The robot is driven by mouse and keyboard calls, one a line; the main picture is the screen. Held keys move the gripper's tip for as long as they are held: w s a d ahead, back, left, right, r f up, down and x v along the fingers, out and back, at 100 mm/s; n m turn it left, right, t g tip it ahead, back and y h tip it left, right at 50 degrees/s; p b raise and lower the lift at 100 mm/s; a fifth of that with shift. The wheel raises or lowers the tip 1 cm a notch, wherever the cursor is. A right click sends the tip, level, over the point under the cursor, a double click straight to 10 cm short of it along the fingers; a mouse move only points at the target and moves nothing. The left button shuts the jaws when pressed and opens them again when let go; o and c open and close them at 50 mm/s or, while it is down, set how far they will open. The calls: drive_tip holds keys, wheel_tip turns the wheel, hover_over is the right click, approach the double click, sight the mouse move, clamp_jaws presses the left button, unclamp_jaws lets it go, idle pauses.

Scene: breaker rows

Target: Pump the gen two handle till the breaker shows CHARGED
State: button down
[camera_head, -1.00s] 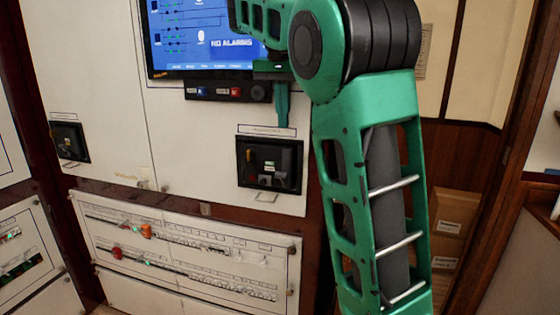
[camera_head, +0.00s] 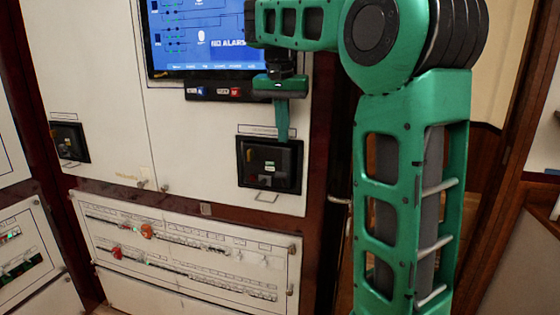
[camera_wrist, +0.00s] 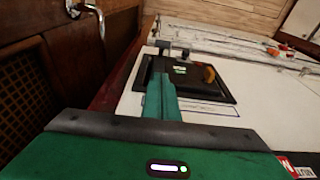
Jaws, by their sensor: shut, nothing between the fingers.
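A black breaker unit (camera_head: 286,182) is set in the white panel below the screen. Its label is too small to read, so I cannot tell whether it is gen two. In the wrist view the breaker (camera_wrist: 222,94) shows a small orange-yellow handle (camera_wrist: 209,74) on its face and a lit greenish indicator (camera_wrist: 180,70), whose text is unreadable. My gripper (camera_head: 281,139) is shut and empty, its fingers pointing down at the breaker's upper edge. In the wrist view my gripper (camera_wrist: 161,78) overlaps the breaker's near edge, apart from the handle. I cannot tell whether it touches.
A second black breaker (camera_head: 69,142) sits at the left. A blue screen (camera_head: 190,35) reading NO ALARMS and a button strip (camera_head: 220,93) are above. A lower panel (camera_head: 190,245) carries breaker rows. A metal door handle (camera_wrist: 88,8) shows in the wrist view.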

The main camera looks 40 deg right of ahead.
sight(282, 155)
drive_tip(key=f, duration=0.6)
drive_tip(key=shift+s+a+f, duration=0.3)
drive_tip(key=shift+a+f, duration=0.05)
drive_tip(key=shift+a, duration=0.05)
drive_tip(key=shift+s+a+f, duration=0.15)
drive_tip(key=shift+a+f, duration=0.05)
drive_tip(key=shift+f, duration=0.25)
